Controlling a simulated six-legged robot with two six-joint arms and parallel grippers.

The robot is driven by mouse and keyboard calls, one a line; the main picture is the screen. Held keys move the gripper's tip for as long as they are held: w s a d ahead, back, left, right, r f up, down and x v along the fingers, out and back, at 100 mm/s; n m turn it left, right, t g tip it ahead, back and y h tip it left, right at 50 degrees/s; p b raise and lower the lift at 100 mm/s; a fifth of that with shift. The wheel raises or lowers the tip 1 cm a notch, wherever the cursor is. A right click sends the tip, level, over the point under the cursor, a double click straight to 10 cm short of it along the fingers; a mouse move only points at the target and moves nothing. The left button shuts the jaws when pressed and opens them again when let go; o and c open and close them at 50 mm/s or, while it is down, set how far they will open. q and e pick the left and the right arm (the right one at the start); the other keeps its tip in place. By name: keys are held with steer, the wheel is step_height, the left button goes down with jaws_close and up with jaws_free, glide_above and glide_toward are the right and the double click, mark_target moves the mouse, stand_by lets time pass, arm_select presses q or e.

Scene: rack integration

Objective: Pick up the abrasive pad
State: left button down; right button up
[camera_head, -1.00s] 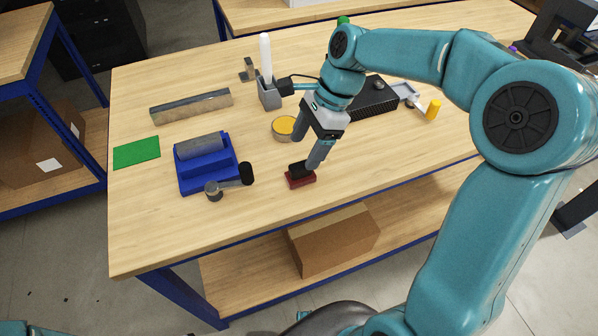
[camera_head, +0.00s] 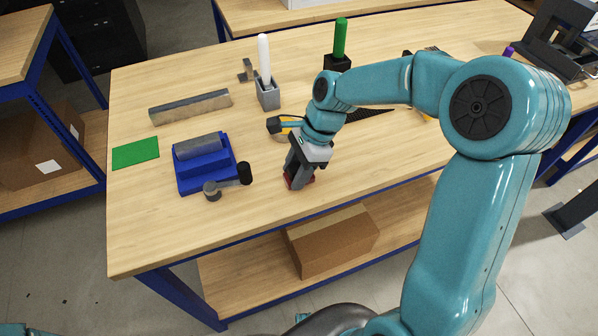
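A small dark-red block (camera_head: 314,180), probably the abrasive pad, lies on the wooden table near its front edge. It is now mostly hidden by my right gripper (camera_head: 297,182), which points down with its fingertips at the block. Whether the fingers are closed on it cannot be told from this angle. A flat green sheet (camera_head: 135,153) lies at the table's left edge, apart from the gripper. My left gripper is out of view.
A blue stand with a grey cylinder (camera_head: 203,163) and a dark-headed tool (camera_head: 232,181) stand left of the gripper. A grey holder (camera_head: 268,97) with a white stick and a black holder (camera_head: 338,62) with a green stick stand behind. The front strip of table (camera_head: 200,225) is clear.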

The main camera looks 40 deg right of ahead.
mark_target(295, 166)
steer(key=c, duration=0.4)
steer(key=shift+w, duration=0.1)
steer(key=shift+r, duration=0.4)
step_height(295, 166, up, 19)
steer(key=shift+r+p, duration=0.1)
steer(key=shift+p, duration=1.05)
steer(key=shift+o, duration=1)
steer(key=shift+c, duration=0.5)
